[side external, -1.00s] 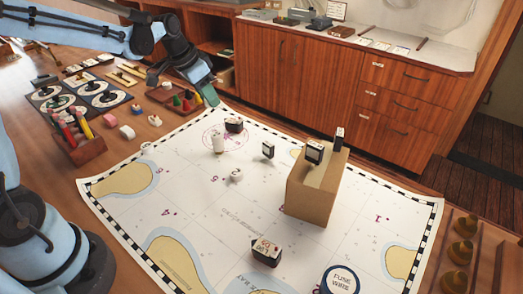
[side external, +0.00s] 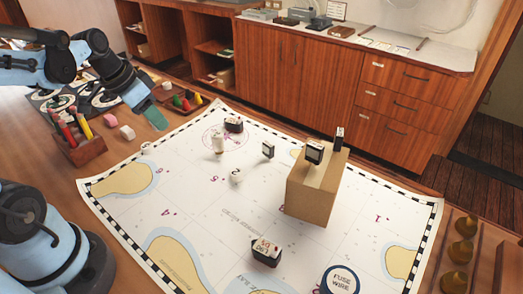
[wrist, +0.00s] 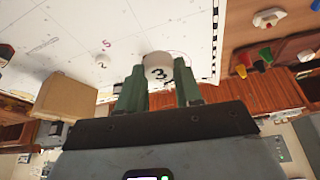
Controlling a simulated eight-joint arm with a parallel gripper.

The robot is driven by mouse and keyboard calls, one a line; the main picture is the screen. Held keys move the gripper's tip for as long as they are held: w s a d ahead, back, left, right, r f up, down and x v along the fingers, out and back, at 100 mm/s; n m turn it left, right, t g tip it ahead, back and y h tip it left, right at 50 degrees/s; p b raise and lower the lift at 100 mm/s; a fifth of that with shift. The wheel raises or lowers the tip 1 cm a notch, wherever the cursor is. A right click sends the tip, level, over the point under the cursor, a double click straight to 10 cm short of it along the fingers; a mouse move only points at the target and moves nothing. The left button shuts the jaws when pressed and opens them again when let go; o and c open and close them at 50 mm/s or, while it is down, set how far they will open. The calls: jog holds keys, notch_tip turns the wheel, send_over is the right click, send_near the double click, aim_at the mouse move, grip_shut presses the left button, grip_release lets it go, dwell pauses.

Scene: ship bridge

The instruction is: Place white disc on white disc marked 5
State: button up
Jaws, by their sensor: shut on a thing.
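My gripper (side external: 157,119) has green fingers and is above the table by the chart's upper left edge in the side view. In the wrist view my gripper (wrist: 159,69) is shut on a white disc marked 3 (wrist: 157,67). The held disc is not discernible in the side view. A white disc marked 2 (side external: 236,175) lies on the chart, and it also shows in the wrist view (wrist: 102,61). A taller white piece (side external: 218,143) stands by the pink compass circle; I cannot read a number on it. No disc marked 5 is readable.
The chart (side external: 205,215) bears a cardboard box (side external: 312,192) and several small black boxes. A pen holder (side external: 84,150) and small white pieces (side external: 127,132) stand left of my gripper. A round fuse wire tin (side external: 341,280) sits at the front. The chart's middle is mostly clear.

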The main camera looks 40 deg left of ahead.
send_over(149, 144)
jog(key=s, duration=0.2)
jog(key=f, duration=0.6)
jog(key=shift+w, duration=0.25)
jog(key=shift+f, duration=2)
jog(key=shift+f, duration=0.1)
jog(key=o, duration=1)
